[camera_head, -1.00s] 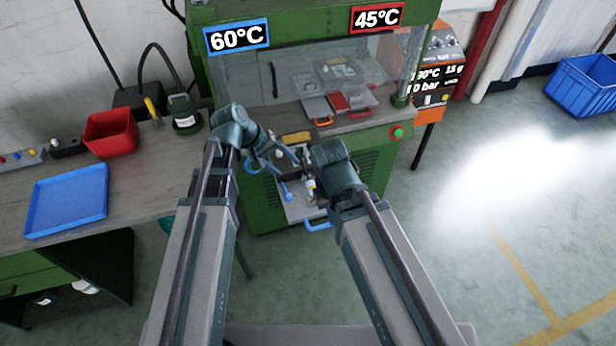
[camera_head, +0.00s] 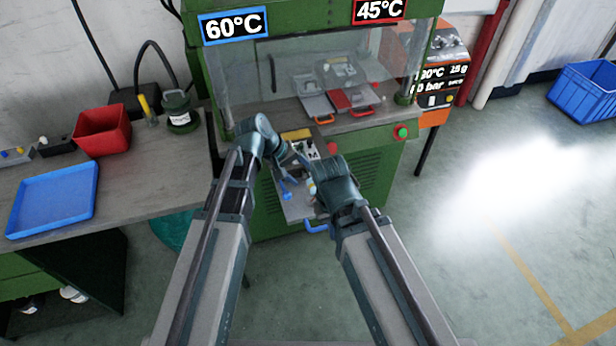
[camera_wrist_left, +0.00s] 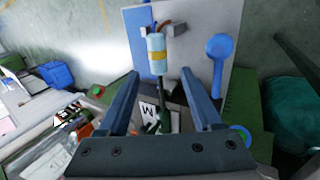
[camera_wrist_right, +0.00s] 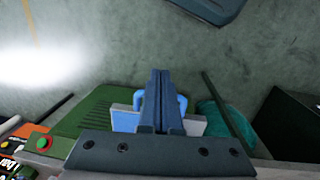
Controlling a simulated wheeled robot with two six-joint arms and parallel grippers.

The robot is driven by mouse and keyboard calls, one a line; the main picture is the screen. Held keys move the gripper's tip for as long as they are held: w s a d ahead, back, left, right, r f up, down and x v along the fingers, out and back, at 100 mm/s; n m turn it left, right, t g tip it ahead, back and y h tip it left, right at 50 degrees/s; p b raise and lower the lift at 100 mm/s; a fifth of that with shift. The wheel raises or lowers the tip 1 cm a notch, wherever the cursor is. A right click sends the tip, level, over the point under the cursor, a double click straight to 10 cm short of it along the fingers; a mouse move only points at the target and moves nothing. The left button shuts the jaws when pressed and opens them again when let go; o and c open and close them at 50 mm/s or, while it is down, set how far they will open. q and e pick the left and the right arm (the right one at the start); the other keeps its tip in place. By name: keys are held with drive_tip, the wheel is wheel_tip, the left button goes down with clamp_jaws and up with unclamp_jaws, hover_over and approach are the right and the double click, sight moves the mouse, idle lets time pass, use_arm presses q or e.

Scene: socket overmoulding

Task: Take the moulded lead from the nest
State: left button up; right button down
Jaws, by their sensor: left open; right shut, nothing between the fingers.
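The moulded lead shows in the left wrist view as a light blue cylinder with a yellow band (camera_wrist_left: 157,55), with orange-brown wires at its far end and a black cable at its near end. It lies over a grey plate (camera_wrist_left: 190,20); the nest's outline is hard to make out. In the head view the lead (camera_head: 311,187) is a small spot between my arms. My left gripper (camera_wrist_left: 160,73) is open, its fingers on either side of the line of the lead and cable, not closed on it. My right gripper (camera_wrist_right: 160,72) is shut and empty, above the plate's blue handle.
A blue knob lever (camera_wrist_left: 217,50) stands right beside the lead. The green press (camera_head: 345,180) stands behind, with grey and red mould parts inside. A blue tray (camera_head: 22,232) and a red bin (camera_head: 102,130) are on the left bench.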

sight(309, 181)
use_arm(q)
drive_tip(key=b+x, duration=0.2)
drive_tip(key=x, duration=0.2)
drive_tip(key=shift+w+r, duration=0.1)
drive_tip(key=shift+r, duration=0.1)
clamp_jaws()
